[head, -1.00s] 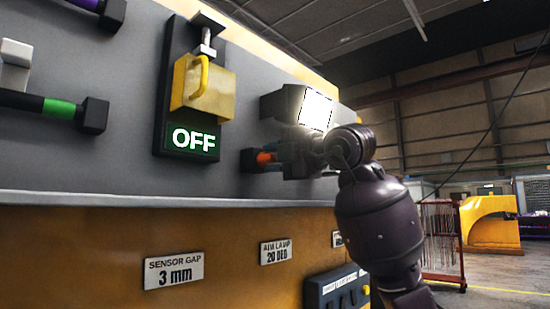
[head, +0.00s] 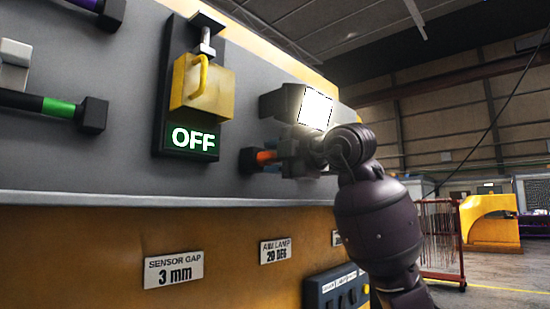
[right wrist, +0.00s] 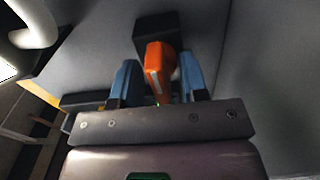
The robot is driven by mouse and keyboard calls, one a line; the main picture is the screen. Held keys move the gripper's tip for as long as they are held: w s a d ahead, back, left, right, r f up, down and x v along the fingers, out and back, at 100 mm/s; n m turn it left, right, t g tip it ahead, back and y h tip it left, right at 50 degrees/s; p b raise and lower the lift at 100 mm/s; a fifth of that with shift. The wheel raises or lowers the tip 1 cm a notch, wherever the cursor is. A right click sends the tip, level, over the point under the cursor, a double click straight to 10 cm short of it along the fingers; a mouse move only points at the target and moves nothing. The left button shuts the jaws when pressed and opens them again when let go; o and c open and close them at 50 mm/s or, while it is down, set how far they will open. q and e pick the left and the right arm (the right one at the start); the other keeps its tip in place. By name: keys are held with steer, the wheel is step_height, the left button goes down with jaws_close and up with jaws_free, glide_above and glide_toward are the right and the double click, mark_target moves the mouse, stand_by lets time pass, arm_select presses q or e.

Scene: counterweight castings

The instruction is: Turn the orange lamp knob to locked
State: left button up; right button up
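The orange lamp knob (head: 265,157) sits on a dark block on the grey panel, below the lit lamp (head: 315,108). In the right wrist view the orange knob (right wrist: 160,68) stands between the two blue fingers of my right gripper (right wrist: 160,82). The fingers are apart, one on each side of it, with a small gap visible on the left side. In the head view my right gripper (head: 284,157) is at the knob from the right and partly hides it. My left gripper is not in view.
A yellow padlock-like block (head: 203,82) hangs above a green OFF display (head: 193,139). A green-banded bar (head: 58,108) is at the left. The panel's ledge (head: 130,199) runs below, over plates reading SENSOR GAP (head: 174,269) and AIM LAMP (head: 275,251). A button box (head: 335,292) is lower right.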

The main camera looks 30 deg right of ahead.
steer(key=shift+s+d, duration=0.1)
steer(key=shift+s, duration=0.2)
steer(key=b+v, duration=0.1)
steer(key=v, duration=0.9)
stand_by(0.4)
